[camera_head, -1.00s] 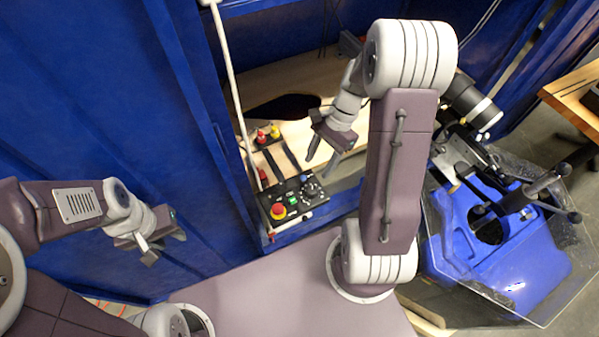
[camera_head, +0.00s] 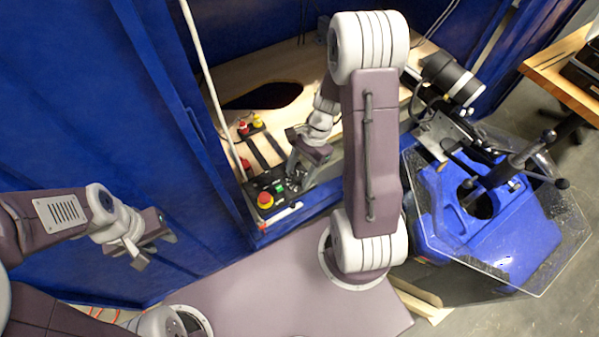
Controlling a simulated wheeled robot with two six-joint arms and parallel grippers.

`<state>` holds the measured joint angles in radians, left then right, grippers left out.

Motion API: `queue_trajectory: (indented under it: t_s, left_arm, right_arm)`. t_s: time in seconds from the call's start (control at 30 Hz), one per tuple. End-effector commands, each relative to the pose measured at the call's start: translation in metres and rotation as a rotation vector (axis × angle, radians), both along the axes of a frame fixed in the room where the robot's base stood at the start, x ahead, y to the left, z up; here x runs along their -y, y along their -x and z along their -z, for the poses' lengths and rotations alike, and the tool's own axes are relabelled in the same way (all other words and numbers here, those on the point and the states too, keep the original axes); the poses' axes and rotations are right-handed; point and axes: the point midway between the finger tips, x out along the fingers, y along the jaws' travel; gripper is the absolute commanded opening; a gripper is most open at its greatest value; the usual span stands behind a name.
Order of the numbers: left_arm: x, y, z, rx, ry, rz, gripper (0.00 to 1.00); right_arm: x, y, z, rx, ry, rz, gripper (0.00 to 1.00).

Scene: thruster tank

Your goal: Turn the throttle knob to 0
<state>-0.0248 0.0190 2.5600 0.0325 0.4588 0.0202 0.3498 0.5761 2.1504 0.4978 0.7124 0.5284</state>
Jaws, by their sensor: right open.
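The black control panel (camera_head: 256,187) sits on the wooden bench edge, with a red emergency button (camera_head: 265,200) on a yellow base and a small green button (camera_head: 280,188). The dial with the throttle knob lies at the panel's right part, where my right gripper (camera_head: 297,178) now covers it, so its setting cannot be read. My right gripper is open, with its fingers pointing down at or just above the dial; contact cannot be told. My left gripper (camera_head: 139,259) hangs at the left in front of the blue wall, away from the panel, its jaw state unclear.
A smaller box with yellow and red buttons (camera_head: 250,125) stands behind the panel. A white pole (camera_head: 205,75) rises at the panel's left. Blue walls (camera_head: 90,110) enclose the bench. A blue machine with a clear plate (camera_head: 500,225) stands at the right.

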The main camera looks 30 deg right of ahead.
Motion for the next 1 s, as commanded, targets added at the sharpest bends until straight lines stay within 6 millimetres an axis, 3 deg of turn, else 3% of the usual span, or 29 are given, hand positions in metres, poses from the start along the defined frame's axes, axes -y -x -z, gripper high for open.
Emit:
queue_trajectory:
  t_s: [0.07, 0.2, 0.27, 1.0]
  left_arm:
    - [0.0, 0.0, -0.0002, 0.0, 0.0, 0.0, 0.36]
    - [0.0, 0.0, -0.0002, 0.0, 0.0, 0.0, 0.36]
    - [0.0, 0.0, -0.0002, 0.0, 0.0, 0.0, 0.36]
    - [0.0, 0.0, -0.0042, 0.0, 0.0, 0.0, 0.36]
  right_arm:
    - [0.0, 0.0, -0.0003, 0.0, 0.0, 0.0, 0.52]
    - [0.0001, 0.0, -0.0004, 0.0, 0.0, 0.0, 0.13]
    - [0.0001, 0.0, -0.0005, 0.0, 0.0, 0.0, 0.0]
    - [-0.0004, -0.0003, -0.0014, -0.001, -0.002, -0.032, 0.0]
